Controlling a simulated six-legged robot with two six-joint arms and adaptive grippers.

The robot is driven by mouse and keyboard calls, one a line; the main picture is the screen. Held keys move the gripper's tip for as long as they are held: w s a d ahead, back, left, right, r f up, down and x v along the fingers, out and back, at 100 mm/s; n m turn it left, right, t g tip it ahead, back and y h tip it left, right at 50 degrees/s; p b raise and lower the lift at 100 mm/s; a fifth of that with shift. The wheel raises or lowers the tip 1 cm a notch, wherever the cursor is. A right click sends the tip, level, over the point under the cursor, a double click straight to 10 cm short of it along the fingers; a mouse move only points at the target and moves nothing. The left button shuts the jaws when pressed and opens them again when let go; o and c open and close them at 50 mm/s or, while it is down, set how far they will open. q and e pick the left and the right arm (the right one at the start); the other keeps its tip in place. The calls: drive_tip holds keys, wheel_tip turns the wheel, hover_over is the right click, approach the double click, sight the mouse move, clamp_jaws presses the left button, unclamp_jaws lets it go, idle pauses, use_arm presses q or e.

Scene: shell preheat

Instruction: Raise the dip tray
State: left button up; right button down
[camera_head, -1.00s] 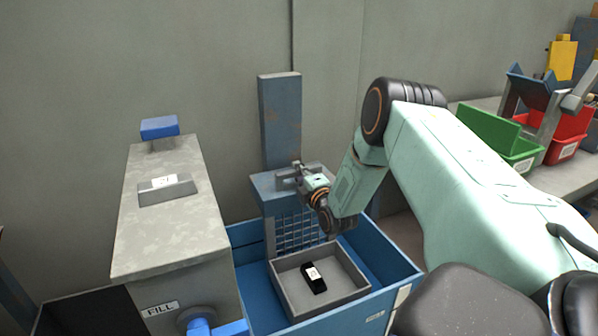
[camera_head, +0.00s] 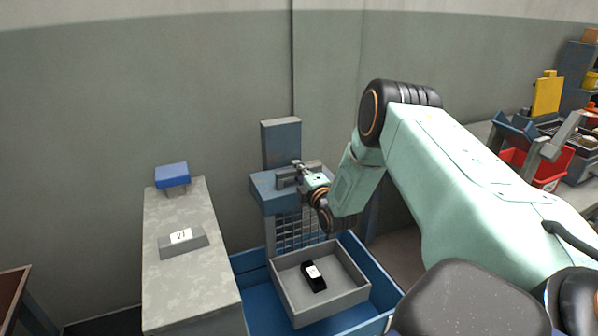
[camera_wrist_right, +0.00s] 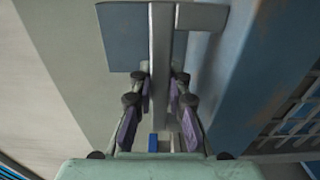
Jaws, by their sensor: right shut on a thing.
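The dip tray (camera_head: 331,306) is a shallow grey box in the head view, hanging in front of a grid under a blue carriage (camera_head: 268,200). A black piece with a white tag (camera_head: 314,276) lies in the tray. The carriage sits on an upright blue column (camera_head: 281,145). My right gripper (camera_head: 297,175) is at the top of the carriage, shut on its grey handle bar (camera_wrist_right: 161,45). In the right wrist view the fingers (camera_wrist_right: 160,90) close on both sides of the bar. My left gripper is out of view.
The tray is above the blue tank (camera_head: 252,292). A grey cabinet (camera_head: 185,285) with a blue block (camera_head: 172,176) on top stands close on the left. A bench with a red bin (camera_head: 540,172) is at the right. The wall is close behind the column.

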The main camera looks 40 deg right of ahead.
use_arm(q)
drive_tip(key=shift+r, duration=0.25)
use_arm(e)
drive_tip(key=shift+w+d+r, duration=0.15)
drive_tip(key=shift+r, duration=0.3)
drive_tip(key=c, duration=1.3)
unclamp_jaws()
drive_tip(key=shift+s+f, duration=0.1)
drive_tip(key=shift+s, duration=0.1)
drive_tip(key=shift+f, duration=0.1)
drive_tip(key=shift+s, duration=0.3)
drive_tip(key=v, duration=1.1)
drive_tip(key=shift+s+a, duration=0.15)
drive_tip(key=shift+a, duration=0.1)
